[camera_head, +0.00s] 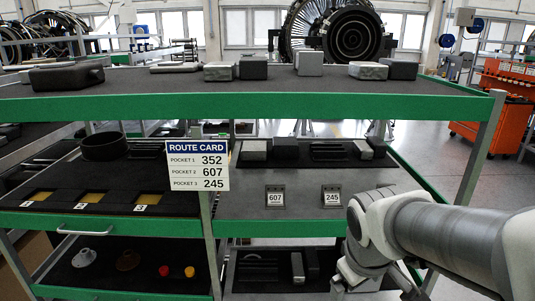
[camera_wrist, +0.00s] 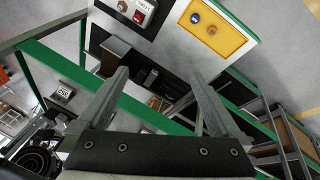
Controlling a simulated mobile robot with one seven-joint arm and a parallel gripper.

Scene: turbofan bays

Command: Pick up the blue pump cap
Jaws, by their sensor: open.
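A small round blue piece (camera_wrist: 195,18), which looks like the blue pump cap, sits on a yellow panel (camera_wrist: 235,42) at the top of the wrist view. A tan round piece (camera_wrist: 211,30) is beside it. I make out no blue cap on the cart in the head view. My gripper (camera_wrist: 157,75) is open, with nothing between its two fingers. The blue piece lies beyond the right fingertip, apart from it. In the head view my arm (camera_head: 440,235) reaches in at the lower right, and the gripper itself cannot be made out.
A green-edged cart (camera_head: 250,107) has a route card (camera_head: 199,165) hanging in front. A box with a red button (camera_wrist: 138,17) is left of the yellow panel. Green rails cross beneath my fingers.

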